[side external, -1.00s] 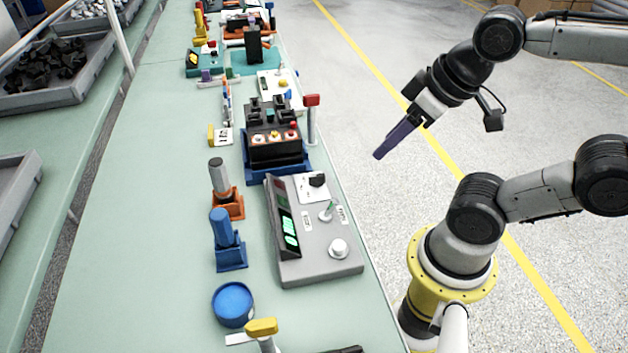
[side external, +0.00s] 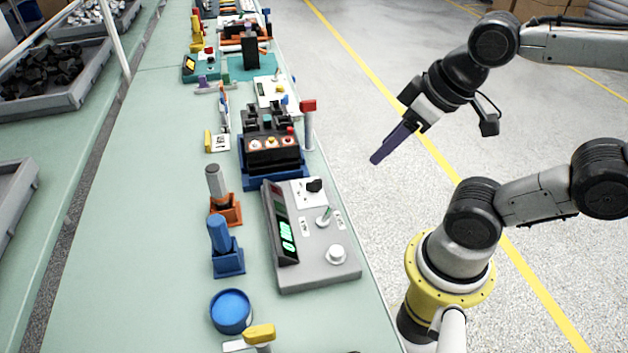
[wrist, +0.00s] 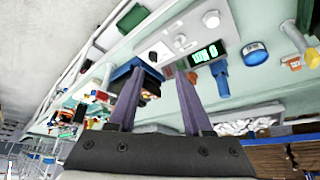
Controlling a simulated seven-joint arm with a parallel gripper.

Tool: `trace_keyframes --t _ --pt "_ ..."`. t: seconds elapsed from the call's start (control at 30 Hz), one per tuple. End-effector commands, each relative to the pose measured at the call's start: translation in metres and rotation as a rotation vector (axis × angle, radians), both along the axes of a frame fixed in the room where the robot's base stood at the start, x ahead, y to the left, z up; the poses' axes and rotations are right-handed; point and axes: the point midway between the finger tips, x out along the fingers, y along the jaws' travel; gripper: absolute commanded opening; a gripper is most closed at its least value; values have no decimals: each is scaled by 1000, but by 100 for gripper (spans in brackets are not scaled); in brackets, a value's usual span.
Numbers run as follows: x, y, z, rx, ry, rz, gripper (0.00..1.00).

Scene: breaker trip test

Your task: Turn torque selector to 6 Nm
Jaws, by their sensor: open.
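A grey sloped control box (side external: 305,265) stands near the bench's right edge. Its top carries a black knob (side external: 314,185) on a white plate, a small lever (side external: 325,217) and a white knob (side external: 336,254). I cannot tell which is the torque selector; the markings are too small. A green-lit display (side external: 287,235) is on its left face; the display also shows in the wrist view (wrist: 207,53), apparently reading 0 Nm. My gripper (side external: 376,160) hangs in the air right of the bench, apart from the box. In the wrist view its purple fingers (wrist: 160,72) are spread and empty.
A black block with coloured buttons (side external: 272,150) in a blue tray and a red-topped post (side external: 308,125) stand behind the box. Blue (side external: 222,245) and orange (side external: 224,205) holders and a blue round container (side external: 231,311) are to its left.

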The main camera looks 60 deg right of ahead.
Motion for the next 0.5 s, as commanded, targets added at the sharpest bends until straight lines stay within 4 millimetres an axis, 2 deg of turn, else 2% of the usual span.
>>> trace_keyframes --t 0.23,0.33,0.5 --pt "0 0 0 0 0 0 50" --pt "0 0 0 -3 0 5 45" --pt "-2 0 2 -49 11 94 45"
